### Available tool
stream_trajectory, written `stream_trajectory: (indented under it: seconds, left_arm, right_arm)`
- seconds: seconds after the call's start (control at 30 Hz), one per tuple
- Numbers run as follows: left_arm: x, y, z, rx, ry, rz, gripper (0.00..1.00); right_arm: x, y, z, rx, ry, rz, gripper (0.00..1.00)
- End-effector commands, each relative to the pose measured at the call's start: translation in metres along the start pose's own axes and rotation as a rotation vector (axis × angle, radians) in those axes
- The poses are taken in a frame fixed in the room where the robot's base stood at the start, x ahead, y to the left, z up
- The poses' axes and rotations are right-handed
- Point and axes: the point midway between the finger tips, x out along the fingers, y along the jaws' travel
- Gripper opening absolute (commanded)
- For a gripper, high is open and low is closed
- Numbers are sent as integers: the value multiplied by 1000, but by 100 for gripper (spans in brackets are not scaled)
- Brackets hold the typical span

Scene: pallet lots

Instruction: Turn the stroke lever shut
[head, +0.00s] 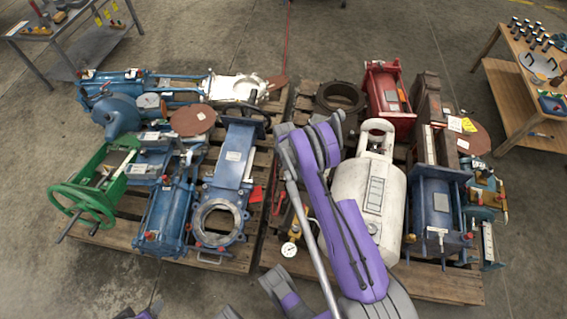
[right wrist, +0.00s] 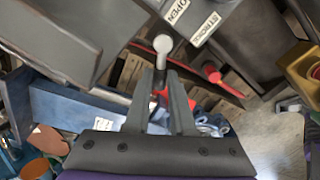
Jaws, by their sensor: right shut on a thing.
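In the right wrist view, the stroke lever (right wrist: 163,47) shows as a pale grey bar with a round end. My right gripper (right wrist: 167,78) is shut on the lever, whose lower part lies between the fingertips. In the head view my purple right arm crosses the right pallet, left of a white tank-like unit (head: 368,195). The arm hides the lever there, and I cannot make out the fingertips.
A red handle (right wrist: 212,74) lies right of my fingers. The right pallet (head: 430,283) is crowded with blue, red and dark units. The left pallet (head: 215,262) holds blue valves and a green handwheel (head: 82,205). A wooden table (head: 520,90) stands far right. Concrete floor is free in front.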

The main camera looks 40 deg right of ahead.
Motion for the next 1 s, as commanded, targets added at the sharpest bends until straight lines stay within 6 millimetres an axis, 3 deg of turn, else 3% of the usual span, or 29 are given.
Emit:
stream_trajectory:
  seconds: [0.27, 0.6, 1.0]
  left_arm:
    - [18, 0, 6, 0, -7, 0, 60]
    - [47, 0, 14, 0, -16, 0, 60]
    - [67, 0, 19, 0, -21, 0, 60]
  right_arm:
    - [3, 6, 1, 136, -9, -1, 0]
    - [3, 18, 4, 437, -28, 0, 0]
    - [2, 28, 11, 742, -45, 1, 0]
